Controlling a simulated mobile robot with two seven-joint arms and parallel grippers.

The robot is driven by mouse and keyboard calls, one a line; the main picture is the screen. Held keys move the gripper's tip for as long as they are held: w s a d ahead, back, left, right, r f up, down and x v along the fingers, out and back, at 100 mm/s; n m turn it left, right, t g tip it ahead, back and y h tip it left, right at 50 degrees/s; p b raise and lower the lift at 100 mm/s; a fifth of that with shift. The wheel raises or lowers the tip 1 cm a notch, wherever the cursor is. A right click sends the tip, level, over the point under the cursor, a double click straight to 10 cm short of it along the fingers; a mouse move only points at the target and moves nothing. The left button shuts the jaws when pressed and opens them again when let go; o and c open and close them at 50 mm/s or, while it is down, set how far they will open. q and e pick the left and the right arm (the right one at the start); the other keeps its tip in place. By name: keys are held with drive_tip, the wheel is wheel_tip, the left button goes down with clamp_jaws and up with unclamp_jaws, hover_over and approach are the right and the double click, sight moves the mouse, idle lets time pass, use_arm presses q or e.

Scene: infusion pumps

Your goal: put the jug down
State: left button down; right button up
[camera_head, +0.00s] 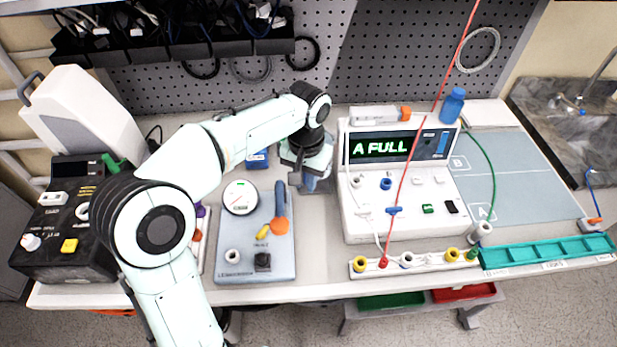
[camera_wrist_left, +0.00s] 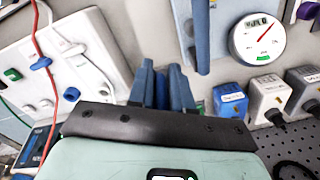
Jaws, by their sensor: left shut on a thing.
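My left gripper (camera_head: 314,181) reaches over the bench between the gauge unit and the white pump console. In the left wrist view its two fingers (camera_wrist_left: 160,88) are shut on a narrow blue thing, which I take to be the jug (camera_wrist_left: 160,90). Most of it is hidden by the fingers and the wrist, so its shape and whether its base touches the bench cannot be told. My right gripper is not in view.
The white console (camera_head: 402,185) reading "A FULL" stands close on the right. The gauge unit (camera_head: 253,262) is on the left. A blue bottle (camera_head: 453,105) stands behind the console. A grey mat (camera_head: 535,165) with marked areas has free room. A teal tray (camera_head: 548,254) lies at the front.

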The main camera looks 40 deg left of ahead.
use_arm(q)
wheel_tip(320, 180, down, 12)
drive_tip(key=shift+s+f+b, duration=0.1)
drive_tip(key=shift+f+b, duration=0.15)
drive_tip(key=shift+b, duration=0.45)
drive_tip(key=w+a, duration=0.1)
drive_tip(key=w+p, duration=0.1)
drive_tip(key=w+a, duration=0.1)
drive_tip(key=shift+w+a+r, duration=0.15)
drive_tip(key=shift+a+r, duration=0.15)
drive_tip(key=shift+w+a, duration=0.15)
drive_tip(key=shift+w, duration=0.1)
drive_tip(key=shift+w+a+r+p, duration=0.1)
drive_tip(key=shift+w+a+p, duration=0.8)
drive_tip(key=shift+w+a, duration=0.3)
drive_tip(key=shift+d+f, duration=0.1)
drive_tip(key=shift+f, duration=0.5)
drive_tip(key=shift+w+f, duration=0.15)
drive_tip(key=shift+f, duration=0.1)
drive_tip(key=shift+s+r, duration=0.1)
drive_tip(key=shift+s, duration=0.15)
drive_tip(key=shift+f, duration=0.2)
drive_tip(key=c, duration=1)
unclamp_jaws()
drive_tip(key=shift+c, duration=0.2)
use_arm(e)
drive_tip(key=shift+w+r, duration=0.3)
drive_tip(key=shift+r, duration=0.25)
